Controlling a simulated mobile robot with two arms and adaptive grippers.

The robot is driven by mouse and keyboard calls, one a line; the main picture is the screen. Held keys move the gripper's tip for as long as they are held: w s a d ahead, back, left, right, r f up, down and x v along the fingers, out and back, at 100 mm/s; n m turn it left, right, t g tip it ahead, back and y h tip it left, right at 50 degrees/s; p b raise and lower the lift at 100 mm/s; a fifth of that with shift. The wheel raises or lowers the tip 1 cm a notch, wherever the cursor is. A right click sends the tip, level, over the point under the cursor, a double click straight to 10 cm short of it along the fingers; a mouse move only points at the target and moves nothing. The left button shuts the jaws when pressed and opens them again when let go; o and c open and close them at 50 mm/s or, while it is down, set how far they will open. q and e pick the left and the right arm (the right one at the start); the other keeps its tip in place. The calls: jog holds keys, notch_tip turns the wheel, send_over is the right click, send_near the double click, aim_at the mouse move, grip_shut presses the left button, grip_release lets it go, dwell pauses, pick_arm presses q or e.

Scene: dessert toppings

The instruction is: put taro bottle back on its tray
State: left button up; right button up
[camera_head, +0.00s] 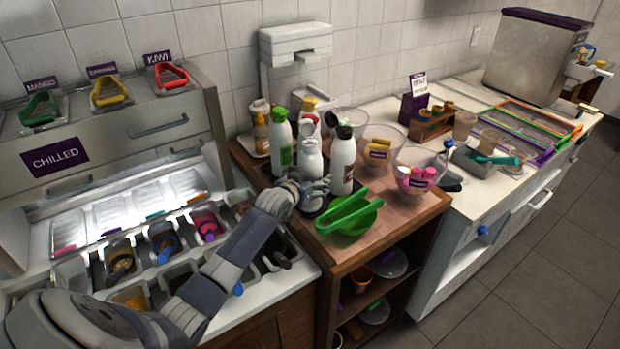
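One has a green cap (280,113), and one at the right has a dark cap (344,131). A white bottle (312,158) stands in front, between them. I cannot read which bottle is taro. My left gripper (319,187) reaches in from the lower left, and its fingers are at the lower part of the front bottle, partly hiding it. I cannot tell whether the fingers are closed on it or only beside it. My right gripper is not in view.
Clear bowls with purple-labelled yellow (378,148) and pink (417,178) items stand further right. A chilled topping unit (66,161) with several bins is at the left. An open shelf is below the counter.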

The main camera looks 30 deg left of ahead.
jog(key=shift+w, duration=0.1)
pick_arm(q)
jog(key=shift+s, duration=0.1)
jog(key=shift+s+r, duration=0.15)
jog(key=shift+s, duration=0.2)
jog(key=b+v, duration=0.1)
jog(key=v, duration=1)
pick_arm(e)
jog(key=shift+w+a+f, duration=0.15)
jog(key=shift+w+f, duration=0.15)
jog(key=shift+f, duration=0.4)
pick_arm(q)
jog(key=shift+r, duration=0.15)
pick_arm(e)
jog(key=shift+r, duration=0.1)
pick_arm(q)
notch_tip(320, 180, up, 9)
jog(key=p, duration=0.9)
jog(key=shift+p, duration=0.35)
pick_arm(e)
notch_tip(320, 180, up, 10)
